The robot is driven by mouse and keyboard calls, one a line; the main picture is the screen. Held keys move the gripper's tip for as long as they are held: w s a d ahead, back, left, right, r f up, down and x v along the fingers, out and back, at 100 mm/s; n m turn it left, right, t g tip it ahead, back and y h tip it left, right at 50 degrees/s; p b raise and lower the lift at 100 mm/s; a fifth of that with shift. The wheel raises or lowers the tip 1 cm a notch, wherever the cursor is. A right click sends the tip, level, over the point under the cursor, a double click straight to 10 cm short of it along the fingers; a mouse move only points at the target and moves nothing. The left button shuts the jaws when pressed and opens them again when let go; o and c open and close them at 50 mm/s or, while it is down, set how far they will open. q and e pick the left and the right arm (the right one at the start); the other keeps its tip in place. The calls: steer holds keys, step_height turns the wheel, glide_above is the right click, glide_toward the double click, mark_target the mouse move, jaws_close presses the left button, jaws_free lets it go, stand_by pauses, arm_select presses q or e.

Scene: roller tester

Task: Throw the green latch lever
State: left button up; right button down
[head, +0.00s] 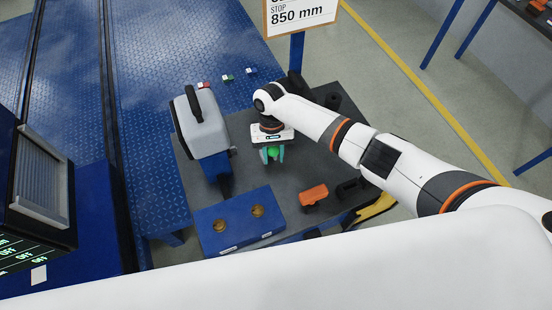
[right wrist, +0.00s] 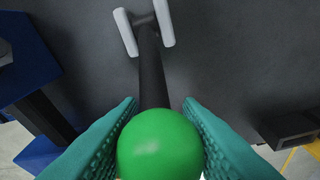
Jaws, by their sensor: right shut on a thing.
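The green latch lever shows in the right wrist view as a round green knob (right wrist: 160,145) on a dark rod (right wrist: 152,70). The rod runs up to a light grey two-plate bracket (right wrist: 144,28) on the dark surface. My right gripper (head: 272,154) reaches down over the dark tabletop in the head view. Its teal fingers are closed on the green knob, one on each side. In the head view the knob (head: 271,152) shows just below the gripper body, and the rod is mostly hidden. My left gripper is in neither view.
Left of my gripper stands a grey and blue machine (head: 203,125) with a black handle. A blue block (head: 240,220) with two brass-coloured round parts is in front. An orange-topped item (head: 313,195) lies to the right. A sign (head: 298,14) stands behind.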

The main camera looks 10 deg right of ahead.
steer(key=shift+w+a+r, duration=0.15)
steer(key=shift+w+r, duration=0.25)
steer(key=shift+w, duration=0.3)
steer(key=shift+w+a+r, duration=0.15)
steer(key=shift+w+r, duration=0.25)
steer(key=shift+w, duration=0.3)
